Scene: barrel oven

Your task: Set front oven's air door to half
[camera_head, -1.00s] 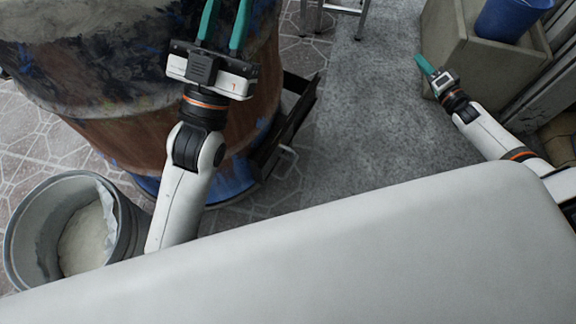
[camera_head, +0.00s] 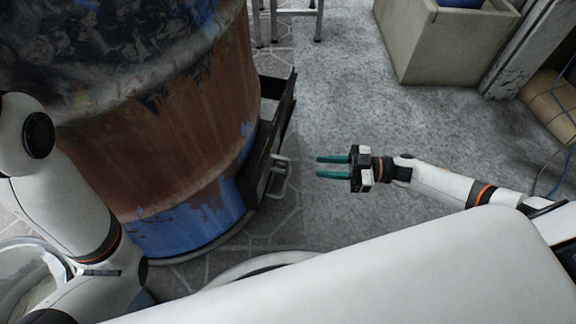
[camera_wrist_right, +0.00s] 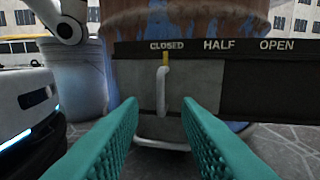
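The front oven is a rusty barrel (camera_head: 190,130) with a blue lower band. Its air door (camera_wrist_right: 202,95) is a grey plate in a dark frame with a white bar handle; the handle (camera_head: 281,176) also shows in the head view. In the right wrist view the label strip (camera_wrist_right: 220,46) reads CLOSED, HALF, OPEN, and the yellow pointer (camera_wrist_right: 165,58) stands under CLOSED. My right gripper (camera_head: 318,167) is open and empty, pointing at the handle (camera_wrist_right: 162,90) from a short distance, not touching it. My left arm shows at the left; its gripper is out of view.
A bucket (camera_head: 25,280) stands at the lower left by the barrel. A concrete planter (camera_head: 430,50) is at the back right, and a metal stool (camera_head: 295,12) stands behind. The grey floor (camera_head: 350,110) around my right gripper is clear.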

